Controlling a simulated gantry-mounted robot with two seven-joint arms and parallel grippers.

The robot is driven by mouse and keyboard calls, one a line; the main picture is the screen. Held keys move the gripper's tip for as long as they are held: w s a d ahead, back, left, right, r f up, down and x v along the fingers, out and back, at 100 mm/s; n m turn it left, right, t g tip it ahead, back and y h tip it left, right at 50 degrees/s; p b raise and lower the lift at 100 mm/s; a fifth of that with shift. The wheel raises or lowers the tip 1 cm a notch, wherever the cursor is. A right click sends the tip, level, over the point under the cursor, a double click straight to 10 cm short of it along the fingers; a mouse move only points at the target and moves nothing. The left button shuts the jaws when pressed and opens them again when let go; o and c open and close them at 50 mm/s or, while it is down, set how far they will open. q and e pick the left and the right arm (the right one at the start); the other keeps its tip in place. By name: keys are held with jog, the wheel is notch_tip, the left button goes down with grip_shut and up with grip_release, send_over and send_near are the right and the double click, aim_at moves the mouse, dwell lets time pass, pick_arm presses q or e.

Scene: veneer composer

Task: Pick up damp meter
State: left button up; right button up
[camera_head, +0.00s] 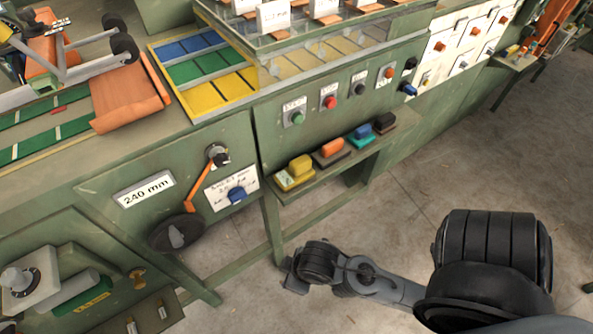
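No thing in view is clearly marked as the damp meter. Several small block-like items stand in a row on a narrow green shelf (330,172) below the button panel: a yellow one (299,167), an orange one (333,147), a blue one (364,132) and a dark one (384,121). Which of them, if any, is the damp meter I cannot tell. My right arm comes in from the lower right. Its gripper end (292,278) is below the shelf, apart from these items; its fingers are too unclear to read. My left gripper is not in view.
The green machine front carries push buttons (329,102), a plate reading 240 mm (145,190), an orange-handled crank (199,188) and a dark knob (175,234). A yellow-edged tray (158,62) lies on top. Bare concrete floor (480,150) is open at the right.

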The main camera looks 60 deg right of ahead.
dwell(0.5)
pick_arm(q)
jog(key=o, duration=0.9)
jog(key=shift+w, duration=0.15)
